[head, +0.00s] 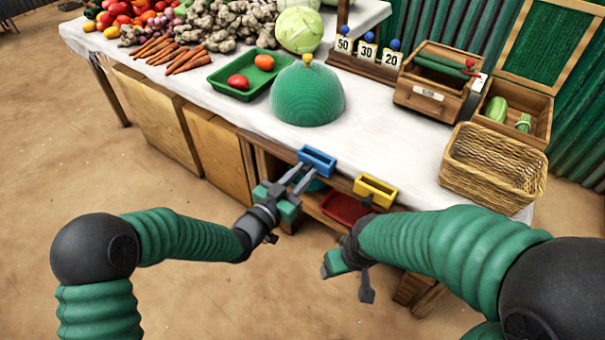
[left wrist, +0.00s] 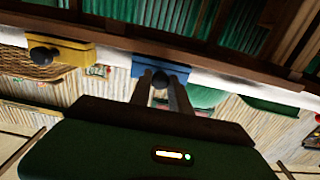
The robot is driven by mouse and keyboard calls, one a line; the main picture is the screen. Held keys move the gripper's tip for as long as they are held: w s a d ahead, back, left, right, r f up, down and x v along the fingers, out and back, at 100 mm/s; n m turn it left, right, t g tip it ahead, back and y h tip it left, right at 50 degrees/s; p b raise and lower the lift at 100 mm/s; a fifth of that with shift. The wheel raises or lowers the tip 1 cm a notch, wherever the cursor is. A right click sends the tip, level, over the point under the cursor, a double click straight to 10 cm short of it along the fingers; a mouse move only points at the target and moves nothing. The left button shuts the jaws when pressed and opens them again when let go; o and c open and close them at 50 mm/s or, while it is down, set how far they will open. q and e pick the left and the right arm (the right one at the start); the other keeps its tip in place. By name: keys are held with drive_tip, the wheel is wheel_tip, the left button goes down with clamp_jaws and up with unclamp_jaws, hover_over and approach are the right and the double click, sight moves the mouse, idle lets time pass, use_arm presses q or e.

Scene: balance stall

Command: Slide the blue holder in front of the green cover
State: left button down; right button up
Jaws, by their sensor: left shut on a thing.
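The blue holder (head: 318,160) sits at the front edge of the table, just in front of the green cover and slightly right of its middle. The ribbed green cover (head: 307,100) is a dome with a yellow knob on top. My left gripper (head: 300,178) is shut on the front of the blue holder. In the left wrist view its fingers (left wrist: 162,92) close around the dark knob of the blue holder (left wrist: 180,72). My right gripper (head: 347,276) hangs in front of the table, away from the holders; its finger gap is unclear.
A yellow holder (head: 375,191) sits on the same edge to the right. A green tray (head: 239,88) with tomatoes lies left of the cover. A wicker basket (head: 492,165), a wooden box (head: 430,98) and number tags (head: 367,51) stand right. Red and teal bowls are below the edge.

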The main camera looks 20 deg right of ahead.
use_arm(q)
drive_tip(key=w+a+p, duration=0.1)
drive_tip(key=w+a, duration=0.8)
drive_tip(key=w, duration=0.2)
drive_tip(key=shift+w, duration=0.2)
drive_tip(key=c, duration=1.2)
unclamp_jaws()
drive_tip(key=shift+c, duration=0.2)
drive_tip(key=p+v, duration=0.4)
drive_tip(key=v, duration=1.3)
drive_tip(key=shift+p, duration=0.4)
drive_tip(key=shift+f, duration=0.15)
